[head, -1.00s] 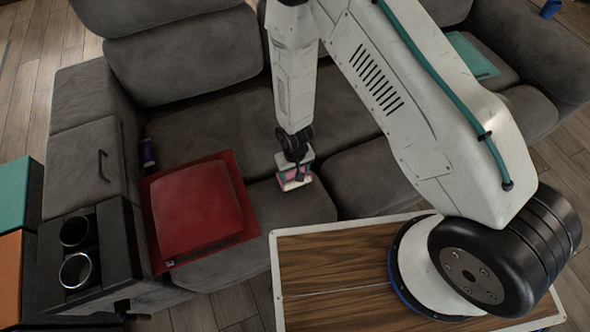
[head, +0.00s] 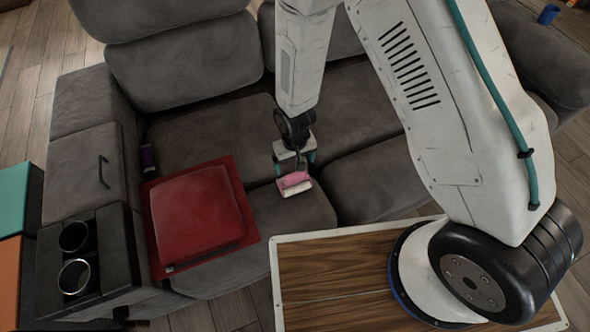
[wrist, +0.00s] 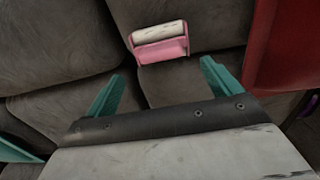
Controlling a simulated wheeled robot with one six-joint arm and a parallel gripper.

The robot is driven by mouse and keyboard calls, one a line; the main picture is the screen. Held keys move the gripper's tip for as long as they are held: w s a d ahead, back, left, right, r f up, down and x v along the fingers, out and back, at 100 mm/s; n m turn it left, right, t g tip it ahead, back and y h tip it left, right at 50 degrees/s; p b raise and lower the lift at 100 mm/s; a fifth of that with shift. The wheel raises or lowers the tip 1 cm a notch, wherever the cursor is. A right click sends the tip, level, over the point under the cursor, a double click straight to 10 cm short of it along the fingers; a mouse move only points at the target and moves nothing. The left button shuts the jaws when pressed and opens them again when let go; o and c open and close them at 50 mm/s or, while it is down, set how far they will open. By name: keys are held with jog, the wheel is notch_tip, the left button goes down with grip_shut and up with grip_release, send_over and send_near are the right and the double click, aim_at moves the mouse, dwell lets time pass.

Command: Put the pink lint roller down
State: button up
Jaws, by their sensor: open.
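The pink lint roller (head: 293,182), with a white roll, rests on the grey sofa seat, right of the red cushion. In the wrist view the lint roller (wrist: 160,42) lies beyond the fingertips, its white roll on the far side. My gripper (head: 295,160) is just behind it in the head view, with its teal fingers apart. In the wrist view my gripper (wrist: 158,80) is open and nothing is between the fingers. The lint roller looks clear of both fingers.
A red cushion (head: 195,215) lies on a red mat left of the roller. A purple bottle-like object (head: 148,158) stands by the armrest. The console has two cup holders (head: 76,275). Bare seat surrounds the roller's right side.

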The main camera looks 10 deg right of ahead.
jog(key=d+r, duration=0.3)
jog(key=r, duration=0.7)
jog(key=d+r+m, duration=0.1)
jog(key=d+r, duration=0.3)
jog(key=r, duration=0.5)
jog(key=d+r, duration=0.3)
jog(key=r, duration=0.7)
jog(key=s+d+r+m, duration=0.1)
jog(key=s+d+r, duration=0.4)
jog(key=s+r, duration=0.3)
jog(key=s+d+r+m+t, duration=0.1)
jog(key=s+d+r, duration=0.5)
jog(key=s, duration=0.5)
notch_tip(320, 180, up, 2)
jog(key=shift+s+r, duration=0.2)
jog(key=shift+s, duration=0.05)
jog(key=shift+o, duration=0.4)
